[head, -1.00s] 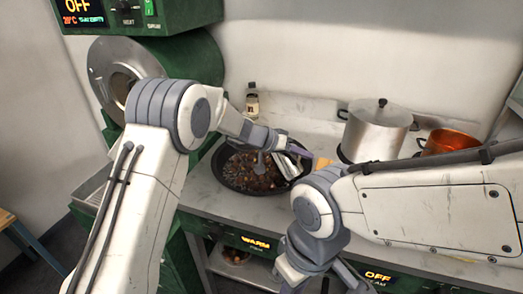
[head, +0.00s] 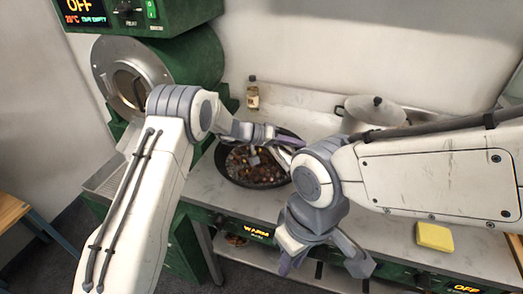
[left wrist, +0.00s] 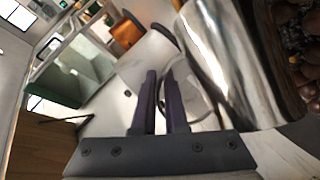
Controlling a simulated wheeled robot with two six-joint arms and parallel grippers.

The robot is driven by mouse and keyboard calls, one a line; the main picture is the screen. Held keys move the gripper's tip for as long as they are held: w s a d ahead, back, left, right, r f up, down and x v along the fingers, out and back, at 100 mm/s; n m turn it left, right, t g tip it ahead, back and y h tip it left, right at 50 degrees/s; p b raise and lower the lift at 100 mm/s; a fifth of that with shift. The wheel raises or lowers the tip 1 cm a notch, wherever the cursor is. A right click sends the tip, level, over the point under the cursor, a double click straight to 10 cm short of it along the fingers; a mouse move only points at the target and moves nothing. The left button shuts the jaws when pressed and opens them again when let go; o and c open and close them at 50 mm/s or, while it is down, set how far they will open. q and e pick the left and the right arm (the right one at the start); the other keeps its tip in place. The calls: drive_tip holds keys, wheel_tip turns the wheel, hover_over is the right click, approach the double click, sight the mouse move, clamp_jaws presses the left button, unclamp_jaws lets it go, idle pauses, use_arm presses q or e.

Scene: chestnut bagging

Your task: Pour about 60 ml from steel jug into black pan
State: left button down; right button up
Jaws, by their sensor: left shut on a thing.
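The black pan (head: 222,172) stands on the counter with many brown chestnuts (head: 255,170) in it. My left gripper (head: 272,138) is over the pan's far right side. In the left wrist view, it (left wrist: 162,88) is shut on the handle of the steel jug (left wrist: 235,60). The jug is shiny and lies beside the chestnuts in that picture. In the head view the jug (head: 285,156) is mostly hidden behind my arms; its exact tilt and any flow are unclear. My right gripper (head: 322,268) is open and empty in front of the counter edge.
A lidded steel pot (head: 372,112) stands at the back right, partly behind my right arm. A small bottle (head: 252,96) stands by the wall. A yellow sponge (head: 434,236) lies on the counter at right. A green roasting machine (head: 200,58) is at left.

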use_arm(q)
drive_tip(key=shift+w+a+r+h+p, duration=0.1)
drive_tip(key=shift+w+a+h+p, duration=0.1)
drive_tip(key=shift+w+h+p, duration=0.15)
drive_tip(key=shift+w+a+n, duration=0.1)
drive_tip(key=shift+a+n, duration=0.15)
drive_tip(key=shift+n, duration=0.25)
idle(0.6)
drive_tip(key=shift+w+a+r+n+g+h+b, duration=0.3)
drive_tip(key=shift+w+a+h+b, duration=0.3)
drive_tip(key=shift+b, duration=0.2)
idle(0.9)
